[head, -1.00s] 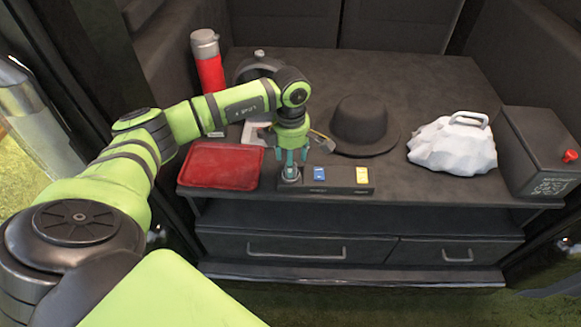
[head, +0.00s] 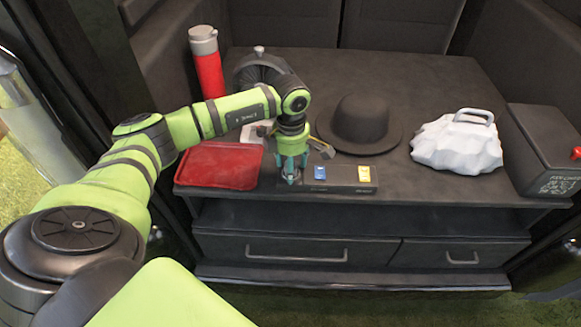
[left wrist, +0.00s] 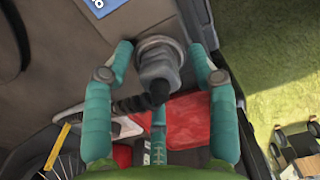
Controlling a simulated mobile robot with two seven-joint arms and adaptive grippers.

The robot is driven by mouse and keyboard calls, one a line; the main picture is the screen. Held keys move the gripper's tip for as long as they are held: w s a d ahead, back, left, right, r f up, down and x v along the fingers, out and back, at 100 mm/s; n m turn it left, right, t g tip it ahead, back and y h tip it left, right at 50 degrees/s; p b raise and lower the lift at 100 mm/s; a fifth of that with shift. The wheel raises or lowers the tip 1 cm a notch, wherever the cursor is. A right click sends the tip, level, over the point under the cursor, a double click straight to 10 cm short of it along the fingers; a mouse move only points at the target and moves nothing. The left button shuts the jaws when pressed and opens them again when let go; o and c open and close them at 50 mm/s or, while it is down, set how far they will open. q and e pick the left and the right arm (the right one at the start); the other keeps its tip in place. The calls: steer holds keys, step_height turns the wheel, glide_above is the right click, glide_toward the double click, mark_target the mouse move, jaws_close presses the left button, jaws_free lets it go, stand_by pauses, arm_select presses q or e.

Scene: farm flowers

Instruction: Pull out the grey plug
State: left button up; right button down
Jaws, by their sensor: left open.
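The grey plug (left wrist: 160,75) sits in its round socket in the left wrist view, with a dark cable leading off to the left. The socket is at the left end of a dark power strip (head: 343,177) on the table's front edge. My left gripper (left wrist: 165,62) is open, with its teal fingers on either side of the plug. In the head view the left gripper (head: 291,178) points down over the strip's left end and mostly hides the plug. I cannot tell whether the fingers touch the plug. My right gripper is not in view.
A red tray (head: 221,166) lies just left of the gripper. A dark hat (head: 358,124), a white lumpy bag (head: 456,145) and a black box (head: 541,150) stand to the right. A red flask (head: 207,65) stands at the back left. Blue (head: 320,172) and yellow (head: 364,174) pieces sit on the strip.

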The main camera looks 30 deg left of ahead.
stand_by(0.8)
arm_select(q)
jaws_close()
steer(key=shift+r+p, duration=1.9)
steer(key=shift+r, duration=1.15)
